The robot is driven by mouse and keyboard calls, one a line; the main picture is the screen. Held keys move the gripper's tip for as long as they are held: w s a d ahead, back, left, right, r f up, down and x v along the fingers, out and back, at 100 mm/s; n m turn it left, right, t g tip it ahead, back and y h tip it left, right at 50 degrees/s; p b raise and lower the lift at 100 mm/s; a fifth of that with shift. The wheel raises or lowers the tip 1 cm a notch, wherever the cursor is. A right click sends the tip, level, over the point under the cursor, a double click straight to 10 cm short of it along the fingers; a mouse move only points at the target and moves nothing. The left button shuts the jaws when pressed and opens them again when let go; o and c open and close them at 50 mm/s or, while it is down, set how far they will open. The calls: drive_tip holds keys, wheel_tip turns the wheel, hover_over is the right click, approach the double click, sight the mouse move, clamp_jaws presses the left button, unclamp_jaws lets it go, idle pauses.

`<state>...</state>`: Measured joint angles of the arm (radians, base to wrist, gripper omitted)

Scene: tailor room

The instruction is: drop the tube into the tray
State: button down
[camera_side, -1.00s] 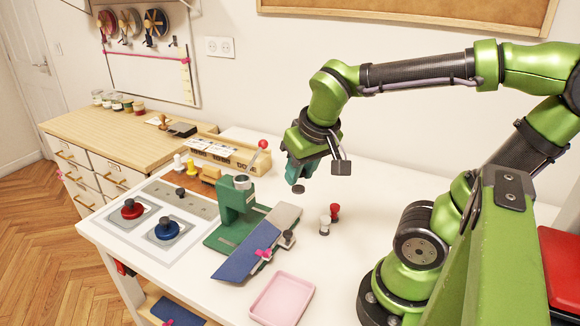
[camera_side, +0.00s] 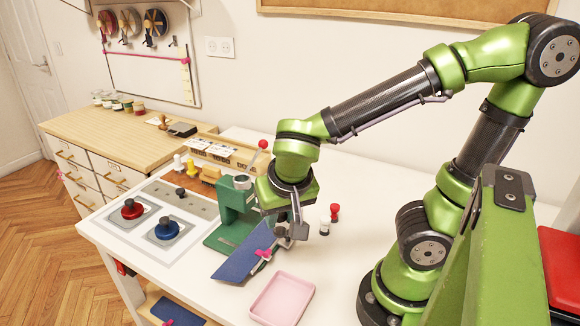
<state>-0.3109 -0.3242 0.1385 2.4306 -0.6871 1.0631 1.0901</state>
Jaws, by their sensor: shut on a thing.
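The pink tray (camera_side: 283,299) lies empty on the white table, near its front edge.
The green press (camera_side: 232,195) stands just left of my gripper. A blue cloth piece (camera_side: 240,256) with a pink clip (camera_side: 263,254) lies in front of it. A red-topped piece (camera_side: 335,211) and a white one (camera_side: 325,226) stand to the right.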

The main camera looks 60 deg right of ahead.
drive_tip(key=s+a+f+m+g, duration=0.1)
drive_tip(key=f+m+g, duration=0.1)
drive_tip(key=f+m, duration=0.2)
drive_tip(key=s+a+f+m+g+h, duration=0.1)
drive_tip(key=a+f+m+g, duration=0.1)
drive_tip(key=m, duration=0.9)
drive_tip(key=shift+s+a+f+g, duration=0.3)
drive_tip(key=shift+f+g, duration=0.4)
drive_tip(key=shift+f, duration=0.65)
drive_tip(key=c, duration=0.8)
unclamp_jaws()
drive_tip(key=v, duration=1.7)
drive_tip(key=shift+a+f, duration=0.1)
